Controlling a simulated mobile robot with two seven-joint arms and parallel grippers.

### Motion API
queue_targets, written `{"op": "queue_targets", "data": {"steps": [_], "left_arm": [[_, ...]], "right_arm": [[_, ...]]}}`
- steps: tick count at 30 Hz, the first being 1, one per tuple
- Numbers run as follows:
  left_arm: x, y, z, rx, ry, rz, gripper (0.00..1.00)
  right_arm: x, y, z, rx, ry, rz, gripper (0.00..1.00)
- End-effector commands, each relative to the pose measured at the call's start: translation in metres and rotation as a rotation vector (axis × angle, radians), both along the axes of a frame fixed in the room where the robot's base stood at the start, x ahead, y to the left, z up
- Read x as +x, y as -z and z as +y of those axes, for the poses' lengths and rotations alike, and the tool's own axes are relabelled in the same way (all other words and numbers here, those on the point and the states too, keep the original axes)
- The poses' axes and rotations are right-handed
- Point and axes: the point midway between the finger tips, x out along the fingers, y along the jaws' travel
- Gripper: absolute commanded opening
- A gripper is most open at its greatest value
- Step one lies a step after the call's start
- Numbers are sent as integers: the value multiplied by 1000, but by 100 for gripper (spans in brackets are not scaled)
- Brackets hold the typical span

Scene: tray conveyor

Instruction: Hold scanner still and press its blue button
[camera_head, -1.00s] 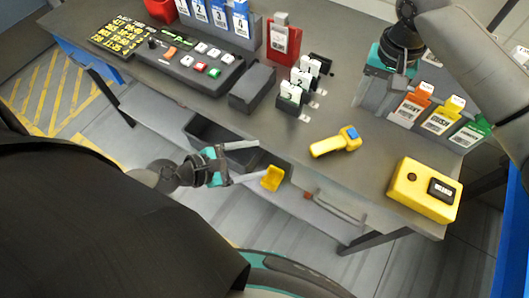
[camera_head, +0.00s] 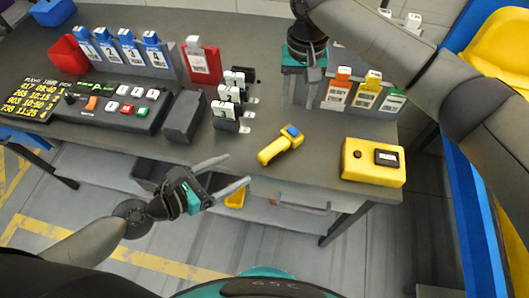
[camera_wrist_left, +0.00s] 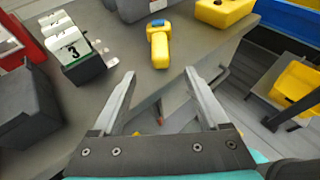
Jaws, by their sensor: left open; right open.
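The yellow scanner (camera_head: 275,147) lies on the grey table near its front edge, with its blue button (camera_head: 292,131) at the upper right end. In the left wrist view the scanner (camera_wrist_left: 160,50) lies ahead of the fingers, with its blue part (camera_wrist_left: 158,23) at the far end. My left gripper (camera_head: 240,172) is open and empty, in front of the table edge, to the lower left of the scanner and apart from it. My right gripper (camera_head: 297,90) points down at the back of the table, above and apart from the scanner; its fingers show side-on.
A yellow box (camera_head: 360,172) with a dark display stands right of the scanner. A black card holder (camera_head: 226,124) and a dark grey block (camera_head: 184,117) stand to its left. Coloured label holders (camera_head: 366,92) stand behind. A drawer with a yellow item (camera_head: 235,199) is below the table edge.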

Motion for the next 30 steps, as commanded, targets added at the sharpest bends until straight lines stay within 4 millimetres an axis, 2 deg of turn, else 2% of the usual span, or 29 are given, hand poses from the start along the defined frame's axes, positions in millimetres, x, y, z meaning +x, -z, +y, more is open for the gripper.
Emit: {"op": "queue_targets", "data": {"steps": [5,18,24,30], "left_arm": [[12,6,-11,0,-2,0,78],[63,35,-59,1,0,1,78],[74,42,-70,1,0,1,78],[77,45,-73,3,0,2,78]], "right_arm": [[0,0,0,0,0,0,50],[0,0,0,0,0,0,50],[0,0,0,0,0,0,50],[0,0,0,0,0,0,50]]}}
